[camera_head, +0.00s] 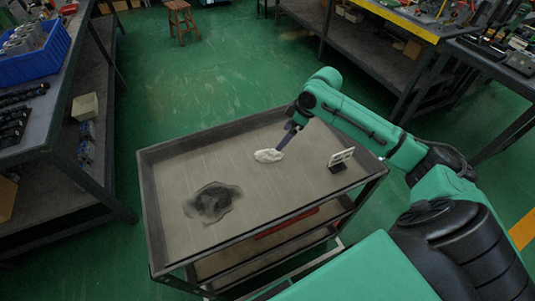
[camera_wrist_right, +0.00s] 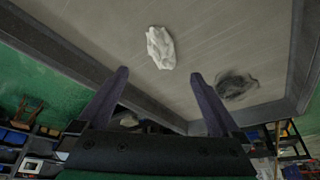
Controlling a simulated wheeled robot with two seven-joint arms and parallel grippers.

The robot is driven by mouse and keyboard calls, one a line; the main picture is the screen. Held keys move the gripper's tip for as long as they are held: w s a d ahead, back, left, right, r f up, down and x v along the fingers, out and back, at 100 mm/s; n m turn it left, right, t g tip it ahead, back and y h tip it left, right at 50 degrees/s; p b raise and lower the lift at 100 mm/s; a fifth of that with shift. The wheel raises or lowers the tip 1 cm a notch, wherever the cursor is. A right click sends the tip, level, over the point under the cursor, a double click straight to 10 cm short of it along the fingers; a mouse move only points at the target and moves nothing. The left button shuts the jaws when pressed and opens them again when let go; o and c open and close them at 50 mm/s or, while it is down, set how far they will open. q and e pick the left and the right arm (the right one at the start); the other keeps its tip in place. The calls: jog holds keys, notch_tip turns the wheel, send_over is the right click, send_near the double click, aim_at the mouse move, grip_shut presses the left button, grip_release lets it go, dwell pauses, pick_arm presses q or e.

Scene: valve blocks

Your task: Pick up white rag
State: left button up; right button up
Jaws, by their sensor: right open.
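The white rag (camera_head: 268,155) lies crumpled on the top shelf of a grey cart (camera_head: 215,152). It also shows in the right wrist view (camera_wrist_right: 160,47), beyond the fingertips and clear of them. My right gripper (camera_head: 284,145) is just above and beside the rag in the head view, pointing down. In the right wrist view its two dark fingers (camera_wrist_right: 157,82) are spread apart with nothing between them. My left gripper is not in view.
A dark stain (camera_head: 213,202) marks the cart top, left of the rag. A small stand with a white card (camera_head: 340,160) is at the cart's right end. Workbenches with a blue bin (camera_head: 35,55) stand at the left.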

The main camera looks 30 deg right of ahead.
aim_at(273, 151)
jog(key=x, duration=1)
jog(key=shift+a+f+p, duration=0.25)
jog(key=shift+f+p, duration=0.05)
jog(key=shift+p, duration=0.1)
jog(key=c, duration=1.3)
